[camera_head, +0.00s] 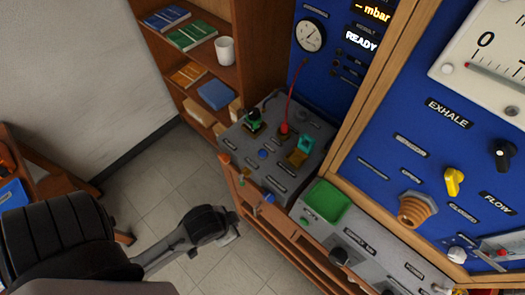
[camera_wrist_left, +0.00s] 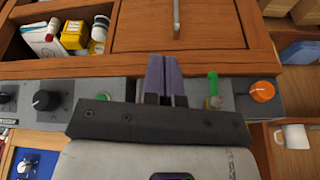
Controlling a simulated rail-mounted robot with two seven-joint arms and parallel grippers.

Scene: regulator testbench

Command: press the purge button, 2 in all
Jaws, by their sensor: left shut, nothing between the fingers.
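No purge label is readable, so I cannot tell which control is the purge button. On the bench front I see a small green button (camera_head: 306,219), also in the left wrist view (camera_wrist_left: 103,96), and a blue-capped control (camera_head: 268,198). My left gripper (camera_head: 235,222) is low in front of the bench, above the floor. In the left wrist view its purple-grey fingers (camera_wrist_left: 163,78) are together and empty, in front of the panel between the green button and a green lever (camera_wrist_left: 213,82). They hide the panel behind them. My right gripper is not in view.
An orange knob (camera_wrist_left: 262,91) sits right of the lever. A black knob (camera_head: 339,256) and green tray (camera_head: 326,204) are near the button. A grey console (camera_head: 262,130) stands behind, with a red cable. A shelf with a white mug (camera_head: 225,50) is behind.

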